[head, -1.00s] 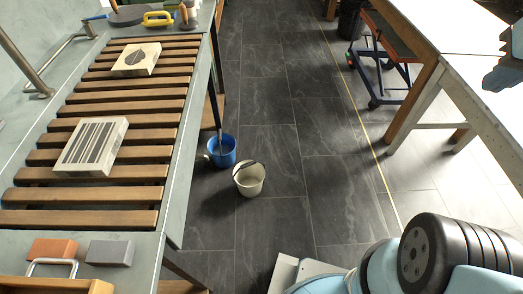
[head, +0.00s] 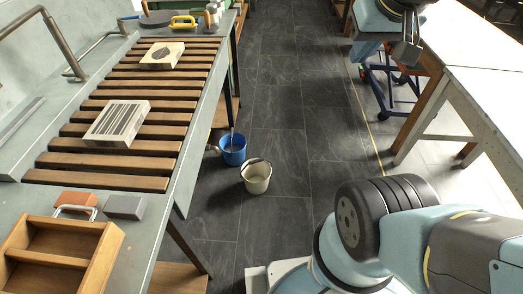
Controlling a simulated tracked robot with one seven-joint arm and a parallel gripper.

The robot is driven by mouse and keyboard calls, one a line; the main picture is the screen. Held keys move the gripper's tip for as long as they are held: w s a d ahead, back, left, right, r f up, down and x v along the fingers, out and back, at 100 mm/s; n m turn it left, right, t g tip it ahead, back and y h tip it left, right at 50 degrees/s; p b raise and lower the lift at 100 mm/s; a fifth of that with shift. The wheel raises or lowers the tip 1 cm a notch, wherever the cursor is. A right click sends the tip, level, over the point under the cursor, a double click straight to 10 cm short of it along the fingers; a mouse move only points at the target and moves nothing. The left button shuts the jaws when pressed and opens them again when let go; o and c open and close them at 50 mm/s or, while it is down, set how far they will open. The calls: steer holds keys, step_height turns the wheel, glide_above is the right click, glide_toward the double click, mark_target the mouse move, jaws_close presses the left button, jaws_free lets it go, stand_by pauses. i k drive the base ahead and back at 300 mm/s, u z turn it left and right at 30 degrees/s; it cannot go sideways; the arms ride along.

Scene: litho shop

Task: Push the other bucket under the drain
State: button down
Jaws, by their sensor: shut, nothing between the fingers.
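A cream bucket (head: 256,181) with a thin dark handle stands upright on the dark tiled floor, right of the slatted sink bench. A blue bucket (head: 239,158) stands just behind it and to its left, close to the bench legs. A thin grey upright piece (head: 231,134) reaches down to the blue bucket, and a small pale pipe end (head: 212,148) shows at its left. I cannot tell which is the drain. My gripper (head: 404,58) is shut and empty, pointing down at the upper right, well away from both buckets.
The slatted bench (head: 100,183) with two printed stones and a wooden tray (head: 50,262) fills the left. A white-topped table (head: 470,75) stands right, with a wheeled blue-and-red trolley (head: 395,95) beside it. The floor aisle (head: 290,110) between is clear.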

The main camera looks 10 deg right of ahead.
mark_target(256, 172)
steer(key=u, duration=0.15)
steer(key=i, duration=1)
steer(key=z, duration=0.1)
